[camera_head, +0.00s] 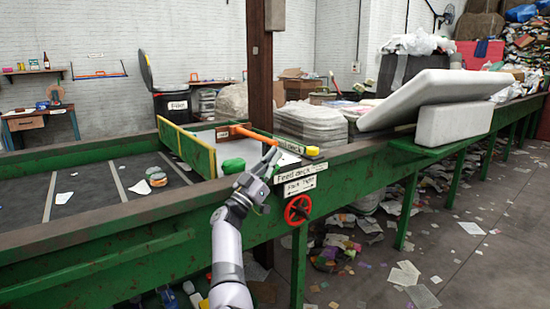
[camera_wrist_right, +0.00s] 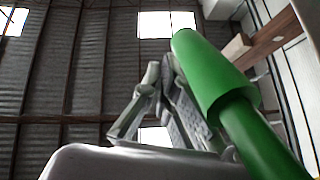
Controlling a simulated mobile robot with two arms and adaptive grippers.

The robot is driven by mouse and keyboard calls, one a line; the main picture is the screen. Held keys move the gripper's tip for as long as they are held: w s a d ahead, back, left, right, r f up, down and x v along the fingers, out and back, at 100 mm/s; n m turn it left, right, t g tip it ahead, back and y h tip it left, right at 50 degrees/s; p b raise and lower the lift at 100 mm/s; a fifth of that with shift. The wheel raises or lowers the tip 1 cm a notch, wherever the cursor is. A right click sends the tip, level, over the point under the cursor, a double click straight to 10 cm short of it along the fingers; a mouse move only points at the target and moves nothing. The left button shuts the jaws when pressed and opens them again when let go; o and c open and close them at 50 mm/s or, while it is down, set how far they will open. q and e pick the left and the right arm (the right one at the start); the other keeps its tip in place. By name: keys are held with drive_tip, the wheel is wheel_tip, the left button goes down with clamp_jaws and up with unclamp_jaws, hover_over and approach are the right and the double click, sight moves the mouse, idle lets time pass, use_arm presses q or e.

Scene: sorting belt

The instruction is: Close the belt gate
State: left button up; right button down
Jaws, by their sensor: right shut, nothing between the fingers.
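A board with a yellow top edge (camera_head: 187,146) stands upright across the belt and looks like the gate; I cannot tell if it is latched. Beside its near end is a rounded green grip (camera_head: 233,165). A green cylinder on a thinner green rod (camera_wrist_right: 215,75) fills the right of the wrist view, probably the same grip. My right gripper (camera_head: 270,160) is over the near belt rail, right of the grip, shut and empty. Its fingers (camera_wrist_right: 165,105) point up beside the green cylinder; I cannot tell if they touch. My left gripper is not in view.
The dark belt (camera_head: 100,190) carries a few scraps. An orange-handled tool (camera_head: 250,133) lies on the light feed deck behind my gripper. A brown post (camera_head: 260,70) rises close behind it. A red handwheel (camera_head: 298,209) and a yellow object (camera_head: 314,151) are to the right.

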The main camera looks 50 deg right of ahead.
drive_tip(key=v, duration=1.1)
drive_tip(key=shift+a, duration=0.25)
drive_tip(key=shift+f, duration=0.2)
